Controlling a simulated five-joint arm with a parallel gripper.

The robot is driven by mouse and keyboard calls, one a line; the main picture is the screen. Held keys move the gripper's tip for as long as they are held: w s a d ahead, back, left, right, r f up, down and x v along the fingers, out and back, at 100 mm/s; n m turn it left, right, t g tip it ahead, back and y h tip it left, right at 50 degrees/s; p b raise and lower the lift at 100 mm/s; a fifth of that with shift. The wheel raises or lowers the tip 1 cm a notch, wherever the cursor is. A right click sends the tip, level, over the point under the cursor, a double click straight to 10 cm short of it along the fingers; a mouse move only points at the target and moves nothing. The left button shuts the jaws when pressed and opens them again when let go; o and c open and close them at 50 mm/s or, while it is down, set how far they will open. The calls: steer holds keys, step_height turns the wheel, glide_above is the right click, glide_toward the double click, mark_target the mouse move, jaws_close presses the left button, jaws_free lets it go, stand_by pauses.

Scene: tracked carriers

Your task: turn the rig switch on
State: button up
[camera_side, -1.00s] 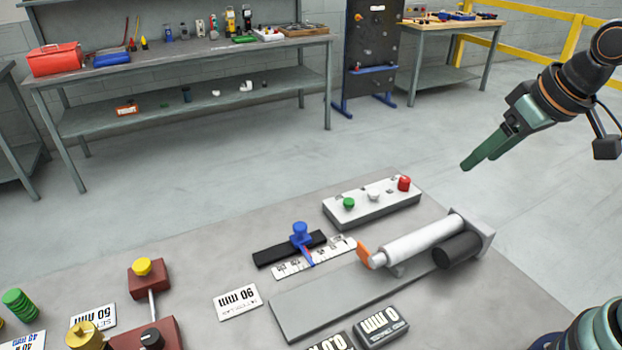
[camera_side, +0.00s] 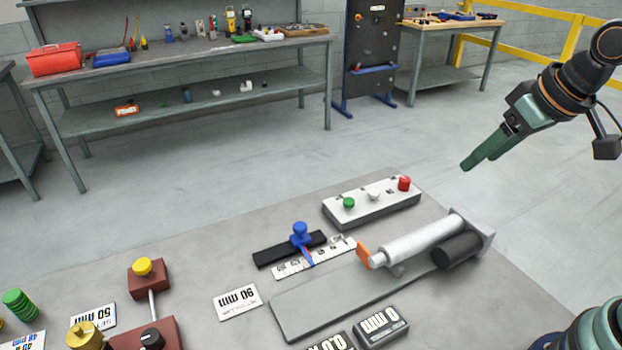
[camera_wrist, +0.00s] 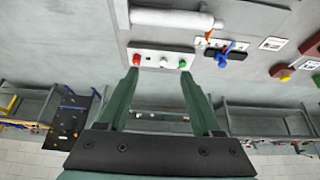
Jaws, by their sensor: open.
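A white control box (camera_side: 372,208) lies on the grey bench top behind the rig. It carries a green button (camera_side: 348,202), a small white knob or switch (camera_side: 373,195) in the middle and a red button (camera_side: 404,183). No part is plainly labelled as the rig switch. The box also shows in the wrist view (camera_wrist: 160,49), beyond my fingertips. My gripper (camera_side: 477,163) is open and empty, up and to the right of the box, apart from it. In the wrist view my gripper (camera_wrist: 158,74) has its two green fingers spread.
The rig's white cylinder (camera_side: 415,242) with an orange tip and a black motor (camera_side: 457,250) lies in front of the box. A blue-knobbed slider (camera_side: 300,231) is to its left. Number blocks, a 90 mm card (camera_side: 237,302) and a dark red fixture (camera_side: 150,280) stand nearer.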

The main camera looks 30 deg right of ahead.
steer(key=shift+w, duration=0.1)
steer(key=m+g, duration=0.6)
steer(key=m, duration=0.5)
glide_above(405, 179)
step_height(405, 179, down, 9)
step_height(405, 179, down, 12)
steer(key=shift+r, duration=0.1)
jaws_close()
